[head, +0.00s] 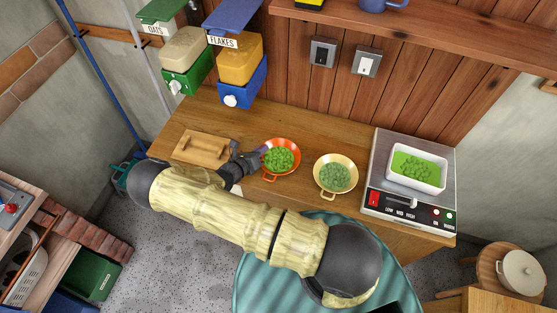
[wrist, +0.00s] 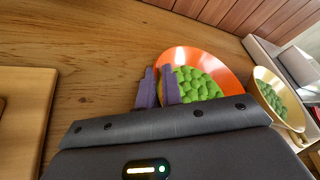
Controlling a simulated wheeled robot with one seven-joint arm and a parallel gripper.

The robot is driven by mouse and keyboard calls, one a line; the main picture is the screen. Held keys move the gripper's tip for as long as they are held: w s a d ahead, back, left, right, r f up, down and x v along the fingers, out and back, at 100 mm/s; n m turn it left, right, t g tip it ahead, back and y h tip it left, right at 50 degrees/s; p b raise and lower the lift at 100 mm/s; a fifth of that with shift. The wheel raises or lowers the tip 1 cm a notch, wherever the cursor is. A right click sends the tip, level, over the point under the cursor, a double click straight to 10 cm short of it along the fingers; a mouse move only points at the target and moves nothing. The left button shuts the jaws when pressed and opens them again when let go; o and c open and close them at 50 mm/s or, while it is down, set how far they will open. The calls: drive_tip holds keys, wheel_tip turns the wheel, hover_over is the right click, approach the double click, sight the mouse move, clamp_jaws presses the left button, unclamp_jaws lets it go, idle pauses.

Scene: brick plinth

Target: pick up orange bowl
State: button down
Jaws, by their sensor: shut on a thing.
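The orange bowl (head: 293,149) stands on the wooden counter and holds green round pieces like peas. It also shows in the wrist view (wrist: 215,63). My gripper (head: 257,159) is at the bowl's left side, its purple fingers (wrist: 158,86) at the bowl's near left rim. The fingers are close together with the rim between them, shut on the bowl. The bowl looks level; I cannot tell whether it touches the counter.
A yellow bowl (head: 335,192) of green pieces stands close on the right. A hot plate (head: 383,160) with a white dish (head: 444,179) is further right. A wooden board (head: 196,150) lies to the left. Cereal dispensers (head: 242,80) hang behind.

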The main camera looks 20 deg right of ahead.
idle(0.4)
drive_tip(key=shift+w+a+r+b, duration=0.1)
drive_tip(key=shift+r+b, duration=0.95)
drive_tip(key=shift+r, duration=2.3)
drive_tip(key=shift+r+b, duration=0.4)
drive_tip(key=shift+r, duration=1.2)
